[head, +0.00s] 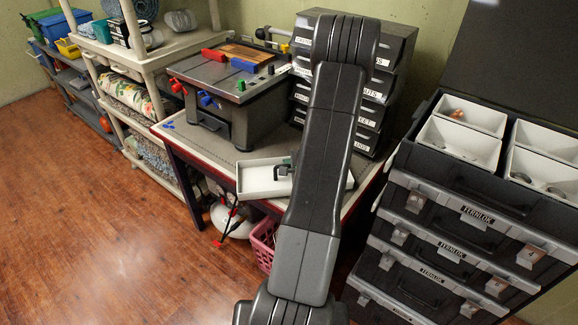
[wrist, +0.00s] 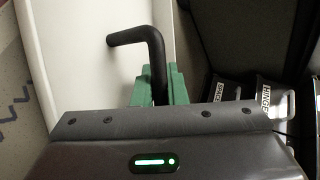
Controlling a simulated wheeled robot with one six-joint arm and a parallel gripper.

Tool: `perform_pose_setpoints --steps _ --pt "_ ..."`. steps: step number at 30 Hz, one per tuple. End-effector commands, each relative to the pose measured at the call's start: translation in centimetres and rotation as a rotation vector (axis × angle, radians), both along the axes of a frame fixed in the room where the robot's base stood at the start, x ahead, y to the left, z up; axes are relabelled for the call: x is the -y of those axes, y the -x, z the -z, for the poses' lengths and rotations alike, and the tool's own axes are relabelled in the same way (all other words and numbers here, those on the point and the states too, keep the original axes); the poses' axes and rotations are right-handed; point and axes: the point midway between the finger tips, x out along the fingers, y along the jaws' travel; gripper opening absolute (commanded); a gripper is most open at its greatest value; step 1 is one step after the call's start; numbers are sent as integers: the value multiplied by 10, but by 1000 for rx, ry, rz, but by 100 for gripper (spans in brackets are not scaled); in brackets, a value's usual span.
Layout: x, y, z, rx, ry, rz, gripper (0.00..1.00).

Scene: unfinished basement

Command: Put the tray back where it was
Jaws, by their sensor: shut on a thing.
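A shallow white tray (head: 256,181) rests at the front edge of the workbench, or just over it, partly hidden behind my arm in the head view. In the wrist view the tray (wrist: 88,60) fills the upper left, its rim curving down the left side. My gripper (wrist: 157,88) has green fingers shut on a black bent bar (wrist: 140,37), whose free end points left over the tray's white floor. I cannot tell whether the bar is part of the tray or a separate thing. The gripper (head: 285,168) is at the tray in the head view.
A black drawer cabinet (head: 392,84) with labelled drawers stands at the back of the workbench (head: 212,151), beside a grey machine (head: 236,75). A black toolbox (head: 460,240) with white bins (head: 456,140) stands at right. A pink basket (head: 263,240) sits underneath. Open wood floor lies at left.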

Motion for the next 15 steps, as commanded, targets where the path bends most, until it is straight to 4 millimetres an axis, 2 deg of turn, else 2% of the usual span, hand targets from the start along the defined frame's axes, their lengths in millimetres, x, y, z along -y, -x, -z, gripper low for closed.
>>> perform_pose_setpoints --steps 14,15 --pt "0 0 6 2 -1 0 0" --pt "0 0 5 1 0 0 20"
